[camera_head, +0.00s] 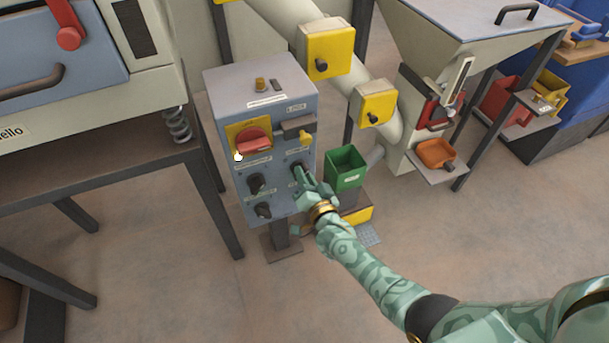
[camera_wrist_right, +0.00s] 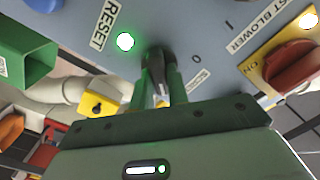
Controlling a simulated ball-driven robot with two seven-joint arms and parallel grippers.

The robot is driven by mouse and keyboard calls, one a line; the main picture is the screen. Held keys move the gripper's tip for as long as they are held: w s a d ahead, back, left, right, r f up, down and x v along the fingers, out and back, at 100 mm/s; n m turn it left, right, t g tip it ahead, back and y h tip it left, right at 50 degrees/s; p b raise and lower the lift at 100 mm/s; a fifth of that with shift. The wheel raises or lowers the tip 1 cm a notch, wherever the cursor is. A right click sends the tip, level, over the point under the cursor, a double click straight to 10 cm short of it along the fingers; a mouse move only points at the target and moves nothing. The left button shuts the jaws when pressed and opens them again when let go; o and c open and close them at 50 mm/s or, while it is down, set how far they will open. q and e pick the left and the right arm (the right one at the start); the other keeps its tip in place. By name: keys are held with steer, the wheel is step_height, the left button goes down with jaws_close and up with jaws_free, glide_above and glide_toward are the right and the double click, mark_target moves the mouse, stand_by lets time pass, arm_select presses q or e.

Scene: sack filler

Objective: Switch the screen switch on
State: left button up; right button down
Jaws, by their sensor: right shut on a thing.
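A grey-blue control box (camera_head: 262,95) stands on a post and carries several switches. My right gripper (camera_head: 300,176) is at the right side of its front face. In the right wrist view the right gripper (camera_wrist_right: 160,85) is shut on a black rotary knob (camera_wrist_right: 155,57), one green finger on each side. A "0" and an "I" are printed on the panel beside it. My left gripper is not in view.
A red switch on a yellow plate (camera_head: 235,131) and two black knobs (camera_head: 257,183) (camera_head: 263,210) are left on the box. A green lamp (camera_wrist_right: 125,41) is lit by the "RESET" label. A green bin (camera_head: 345,167) stands close right. Floor in front is clear.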

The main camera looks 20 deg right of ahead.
steer(key=shift+s+f, duration=0.1)
steer(key=shift+f, duration=0.05)
steer(key=c, duration=1.4)
jaws_free()
steer(key=shift+o, duration=0.2)
arm_select(q)
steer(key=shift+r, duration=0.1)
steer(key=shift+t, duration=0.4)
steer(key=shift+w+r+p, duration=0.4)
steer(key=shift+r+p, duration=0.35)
steer(key=shift+p, duration=0.1)
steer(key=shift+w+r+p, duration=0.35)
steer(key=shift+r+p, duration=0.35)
steer(key=shift+p, duration=0.2)
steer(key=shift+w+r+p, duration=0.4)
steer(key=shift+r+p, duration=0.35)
steer(key=shift+p, duration=0.1)
arm_select(e)
steer(key=s, duration=1.6)
steer(key=shift+s+d, duration=0.15)
steer(key=shift+d, duration=0.15)
